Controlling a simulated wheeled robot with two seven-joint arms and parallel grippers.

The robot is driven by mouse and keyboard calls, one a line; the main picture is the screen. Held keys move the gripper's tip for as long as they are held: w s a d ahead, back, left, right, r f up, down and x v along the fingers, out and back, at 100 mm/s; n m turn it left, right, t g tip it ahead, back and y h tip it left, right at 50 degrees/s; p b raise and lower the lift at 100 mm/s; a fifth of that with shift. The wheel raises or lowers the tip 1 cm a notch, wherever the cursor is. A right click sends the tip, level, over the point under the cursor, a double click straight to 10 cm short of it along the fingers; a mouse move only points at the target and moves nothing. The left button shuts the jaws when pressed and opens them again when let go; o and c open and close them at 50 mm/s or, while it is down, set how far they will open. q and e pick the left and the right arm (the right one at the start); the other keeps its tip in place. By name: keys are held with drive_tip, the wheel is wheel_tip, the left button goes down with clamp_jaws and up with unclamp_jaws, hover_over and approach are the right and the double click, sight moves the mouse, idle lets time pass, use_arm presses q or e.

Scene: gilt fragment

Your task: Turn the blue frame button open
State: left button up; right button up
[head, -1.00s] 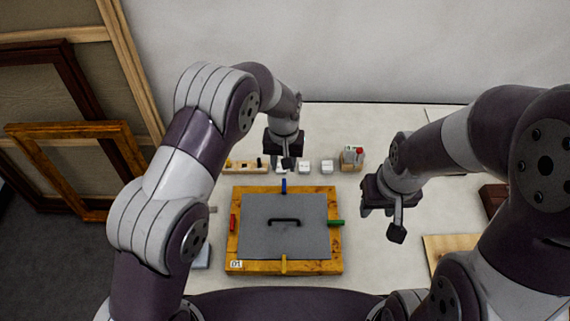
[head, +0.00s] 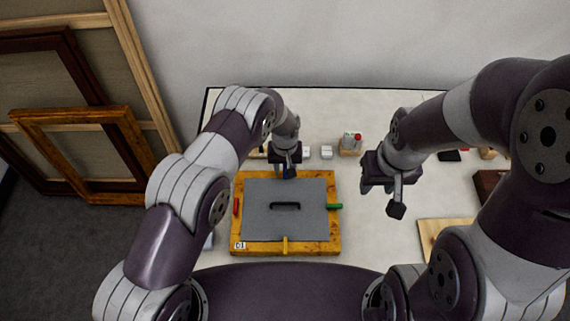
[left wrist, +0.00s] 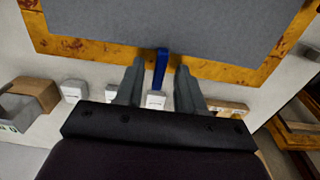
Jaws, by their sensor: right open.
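A gilt wooden frame (head: 240,251) lies on the table with a grey back panel (head: 262,222) in it. The blue button (left wrist: 161,68) sits on the frame's far bar, lying across the bar, with one end at the panel's edge. My left gripper (left wrist: 159,88) is open, with one finger on each side of the blue button and a gap showing to both fingers. In the head view the left gripper (head: 287,170) covers most of the blue button. My right gripper (head: 388,200) is open and empty, to the right of the frame.
A red button (head: 236,206), a green button (head: 335,207) and a yellow button (head: 285,245) sit on the frame's other bars. The panel has a black handle (head: 286,206). White blocks (head: 327,152) and a small box (head: 350,147) stand behind the frame.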

use_arm(q)
clamp_jaws()
